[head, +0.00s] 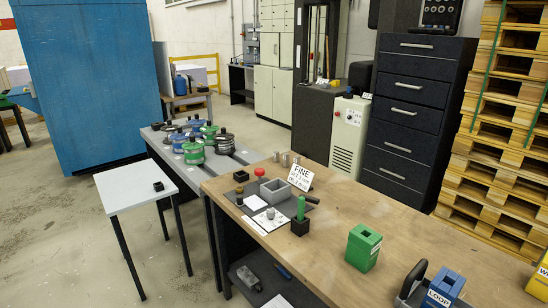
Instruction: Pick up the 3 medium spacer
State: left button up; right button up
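I cannot single out a medium spacer with certainty, and no "3" marking is legible. Several small metallic cylinders (285,159) stand at the back left edge of the wooden workbench (330,225). Small brown pieces (239,196) stand on a dark mat at the bench's left end. A small black block (158,186) lies on a white-topped stool (130,189) left of the bench. Neither of my grippers is in view.
The bench also holds a grey tray (275,191), a "FINE" sign (300,177), a green-handled tool in a black block (300,227), a green box (363,248) and a blue "LOOP" box (445,287). Green and blue lidded pots crowd the grey table behind. The bench middle is clear.

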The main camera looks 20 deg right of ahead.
aim_at(286, 156)
jog(key=i+j+z, duration=0.15)
jog(key=z, duration=0.3)
jog(key=i+j+z, duration=0.2)
jog(key=z, duration=0.2)
